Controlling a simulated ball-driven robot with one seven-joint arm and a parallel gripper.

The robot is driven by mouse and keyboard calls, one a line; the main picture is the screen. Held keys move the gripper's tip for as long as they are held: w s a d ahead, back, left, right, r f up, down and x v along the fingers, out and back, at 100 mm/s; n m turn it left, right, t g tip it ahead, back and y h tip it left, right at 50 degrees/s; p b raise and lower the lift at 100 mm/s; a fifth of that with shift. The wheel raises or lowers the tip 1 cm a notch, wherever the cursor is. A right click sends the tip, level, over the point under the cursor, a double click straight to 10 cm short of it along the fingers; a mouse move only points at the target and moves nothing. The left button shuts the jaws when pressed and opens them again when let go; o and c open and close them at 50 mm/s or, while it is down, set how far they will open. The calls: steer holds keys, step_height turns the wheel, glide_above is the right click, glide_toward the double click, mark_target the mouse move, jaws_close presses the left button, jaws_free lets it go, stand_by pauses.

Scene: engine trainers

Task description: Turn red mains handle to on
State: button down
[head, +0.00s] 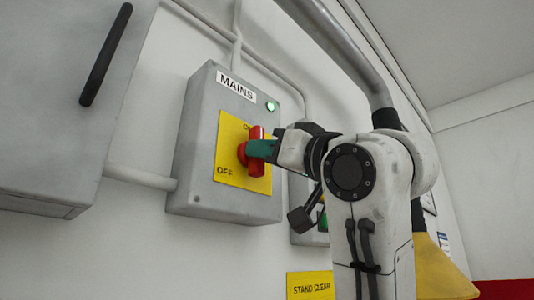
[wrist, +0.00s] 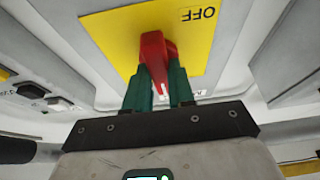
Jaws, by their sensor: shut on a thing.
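The red mains handle (head: 256,168) sits on a yellow plate (head: 229,150) on the front of a grey box labelled MAINS. In the head view its grip stands about upright, its upper end near the partly hidden ON mark; OFF is at the plate's lower left. My gripper (head: 256,149) reaches in from the right with its green fingers closed on the handle. In the wrist view the red handle (wrist: 154,48) sits between both fingers of my gripper (wrist: 159,86), and OFF reads upside down on the yellow plate (wrist: 110,28). The fingers hide part of the handle.
A green lamp (head: 270,106) glows at the box's upper right. A grey cabinet (head: 60,110) with a black pull stands at the left. Pipes run along the wall, and another small grey box (head: 309,238) shows partly behind my arm. A yellow STAND CLEAR sign (head: 310,286) is below.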

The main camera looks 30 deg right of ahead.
steer(key=shift+m, duration=0.4)
steer(key=c, duration=1)
jaws_free()
steer(key=shift+o, duration=0.2)
steer(key=b+v, duration=0.3)
steer(key=v, duration=0.7)
steer(key=shift+s+f, duration=0.2)
steer(key=shift+s, duration=0.15)
